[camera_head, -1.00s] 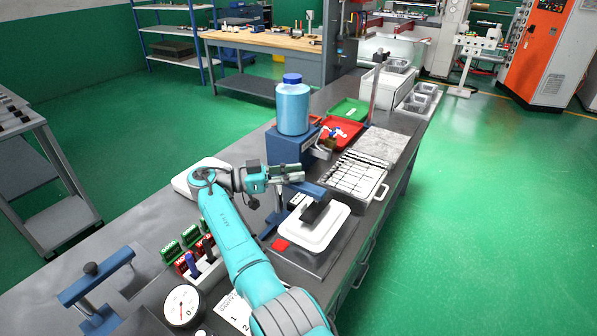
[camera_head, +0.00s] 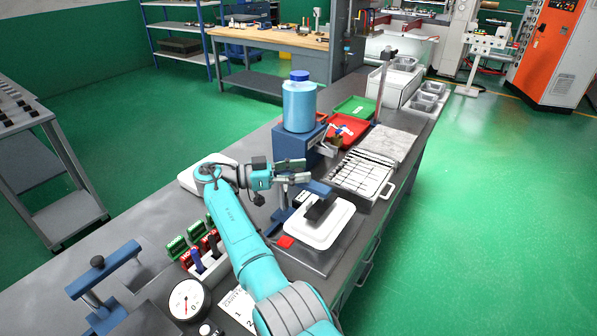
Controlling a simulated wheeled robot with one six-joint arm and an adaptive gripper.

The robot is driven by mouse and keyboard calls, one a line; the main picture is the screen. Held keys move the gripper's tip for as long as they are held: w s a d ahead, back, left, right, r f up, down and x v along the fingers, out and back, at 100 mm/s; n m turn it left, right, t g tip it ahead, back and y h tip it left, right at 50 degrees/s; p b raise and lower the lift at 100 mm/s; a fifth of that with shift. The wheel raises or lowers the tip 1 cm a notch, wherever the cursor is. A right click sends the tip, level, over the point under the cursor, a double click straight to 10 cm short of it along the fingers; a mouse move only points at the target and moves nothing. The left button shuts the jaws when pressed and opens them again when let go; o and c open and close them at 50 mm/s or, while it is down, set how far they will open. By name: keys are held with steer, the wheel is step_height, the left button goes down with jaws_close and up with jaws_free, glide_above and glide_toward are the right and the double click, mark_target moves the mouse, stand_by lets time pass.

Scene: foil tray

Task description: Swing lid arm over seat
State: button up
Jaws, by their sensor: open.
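A blue lid arm (camera_head: 318,187) on a blue post reaches over the back of a white lidded tray (camera_head: 334,231). A black bar (camera_head: 321,206) lies over the middle of the tray; whether it is joined to the arm I cannot tell. The tray sits on a dark grey plate (camera_head: 318,259), and the seat below it is hidden. My gripper (camera_head: 293,171) is open, its two fingers apart and pointing right. It is just behind and left of the blue arm's end in the picture, with no clear contact. Nothing shows between the fingers.
A blue stand with a blue bottle (camera_head: 299,106) is close behind my gripper. A dial gauge (camera_head: 187,300) sits near the front.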

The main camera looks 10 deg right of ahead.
mark_target(299, 170)
step_height(299, 170, up, 10)
steer(key=shift+f, duration=0.1)
stand_by(0.4)
